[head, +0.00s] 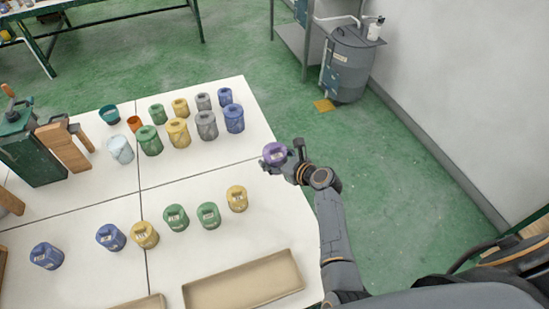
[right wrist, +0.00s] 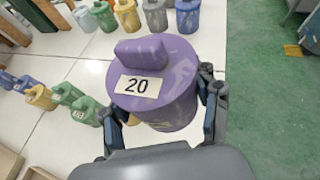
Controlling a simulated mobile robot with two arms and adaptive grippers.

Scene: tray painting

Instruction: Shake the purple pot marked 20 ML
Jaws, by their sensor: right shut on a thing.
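The purple pot (head: 274,153) is held by my right gripper (head: 290,157) near the right edge of the white table (head: 225,285). In the right wrist view the purple pot (right wrist: 165,85) has a lid with a raised knob and a white label reading 20. The right gripper's fingers (right wrist: 160,115) are on both sides of the pot, shut on it. Whether the pot is clear of the table top is hard to tell. My left gripper is not in view.
Several blue, yellow and green pots (head: 176,217) stand in a front row. Behind are more pots (head: 178,131) in several colours. A tan tray (head: 243,284) lies at the front edge. A grey drum (head: 347,65) stands on the floor, far right.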

